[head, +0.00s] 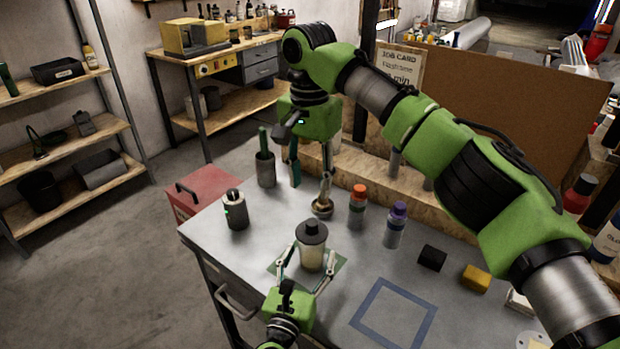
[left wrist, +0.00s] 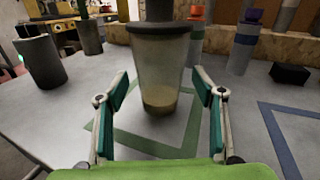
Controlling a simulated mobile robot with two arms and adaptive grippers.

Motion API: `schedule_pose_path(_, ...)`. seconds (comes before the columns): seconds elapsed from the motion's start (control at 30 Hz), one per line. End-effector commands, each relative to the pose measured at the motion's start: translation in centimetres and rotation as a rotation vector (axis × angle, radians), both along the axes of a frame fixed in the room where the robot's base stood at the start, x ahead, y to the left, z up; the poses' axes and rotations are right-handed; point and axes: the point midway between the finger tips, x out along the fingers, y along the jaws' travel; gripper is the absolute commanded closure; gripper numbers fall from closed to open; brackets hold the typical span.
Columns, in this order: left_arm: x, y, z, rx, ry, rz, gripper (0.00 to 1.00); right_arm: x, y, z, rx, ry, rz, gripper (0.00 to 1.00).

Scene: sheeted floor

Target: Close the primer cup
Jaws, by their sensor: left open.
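The primer cup (head: 312,256) is a translucent, tapered cup with pale contents, standing upright on the green square outline on the bench. A dark lid (head: 311,231) with a raised knob sits on top of it. Whether the lid is fully seated cannot be told. In the left wrist view the cup (left wrist: 160,75) is straight ahead, its top cut off. My left gripper (head: 300,274) is open, with one finger on each side of the cup and gaps between. My right gripper (head: 311,184) hangs behind the cup, its fingers apart, with no lid between them.
An orange-capped bottle (head: 357,208) and a purple-capped bottle (head: 395,226) stand right of the cup. A grey canister (head: 235,211) stands left. Black (head: 432,258) and yellow (head: 476,278) blocks lie right. A small round brass-coloured item (head: 322,208) is below my right gripper. The blue square outline is empty.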

Motion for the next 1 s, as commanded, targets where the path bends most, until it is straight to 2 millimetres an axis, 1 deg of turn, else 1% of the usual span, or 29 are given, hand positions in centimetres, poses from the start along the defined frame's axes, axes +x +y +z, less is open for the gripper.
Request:
schedule_pose_path(0.07,-0.3,0.1,-0.1,0.000,0.001,0.000,0.38,0.0,0.0,0.0,0.000,0.000,0.000,0.61)
schedule_pose_path(0.17,-1.4,0.4,-0.1,0.001,0.002,0.000,0.38,0.0,0.0,0.0,0.000,0.000,0.000,0.61)
schedule_pose_path(0.27,-3.1,0.9,-0.1,0.002,0.003,-0.001,0.38,0.0,0.0,0.0,0.000,0.000,0.000,0.61)
schedule_pose_path(0.5,-8.1,2.3,-0.1,0.004,0.002,-0.002,0.38,0.0,0.0,0.0,0.000,0.000,0.000,0.61)
schedule_pose_path(0.63,-10.1,2.8,-0.2,0.004,0.002,-0.001,0.38,0.0,0.0,0.0,0.000,0.000,0.000,0.61)
schedule_pose_path(0.8,-11.4,3.2,-0.1,0.000,0.001,0.000,0.38,0.0,0.0,0.0,0.000,0.000,0.000,0.61)
schedule_pose_path(1.0,-11.6,3.3,0.0,-0.001,0.000,0.000,0.38,0.0,0.0,0.0,0.000,0.000,0.000,0.61)
